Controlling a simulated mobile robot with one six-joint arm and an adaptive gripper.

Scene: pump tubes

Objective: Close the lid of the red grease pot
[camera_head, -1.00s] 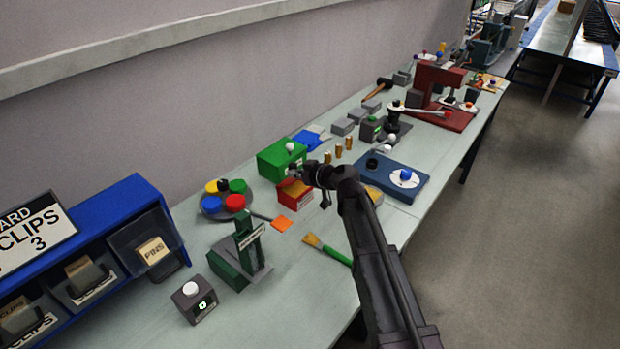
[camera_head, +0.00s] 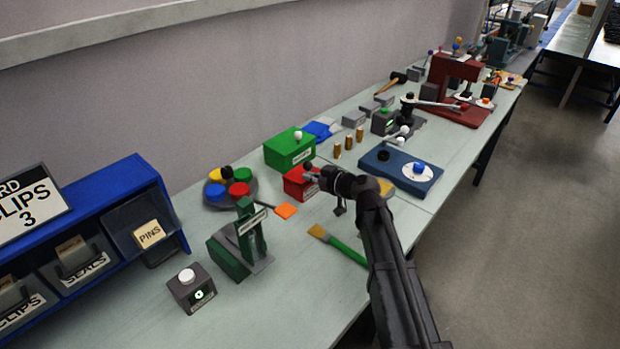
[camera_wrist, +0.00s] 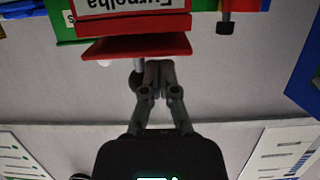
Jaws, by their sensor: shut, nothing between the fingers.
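The red box-shaped pot (camera_head: 298,187) stands on the bench in front of a green box, with a pale label on its front. In the wrist view, which is upside down, its red lid (camera_wrist: 125,47) shows as a slanted panel beside the labelled red body (camera_wrist: 125,22). A grey round knob (camera_wrist: 136,79) is partly hidden by my fingers. My gripper (camera_wrist: 152,66) is shut and empty, with its tips at the lid's edge; I cannot tell if they touch. In the head view my gripper (camera_head: 312,174) is just over the pot, hiding part of its top. How far open the lid stands is unclear.
The green box (camera_head: 288,153) with a white knob stands close behind. A round tray (camera_head: 230,204) of coloured caps lies to the left. A green-handled brush (camera_head: 340,245) and a blue plate (camera_head: 385,178) lie nearby. The near bench edge is mostly free.

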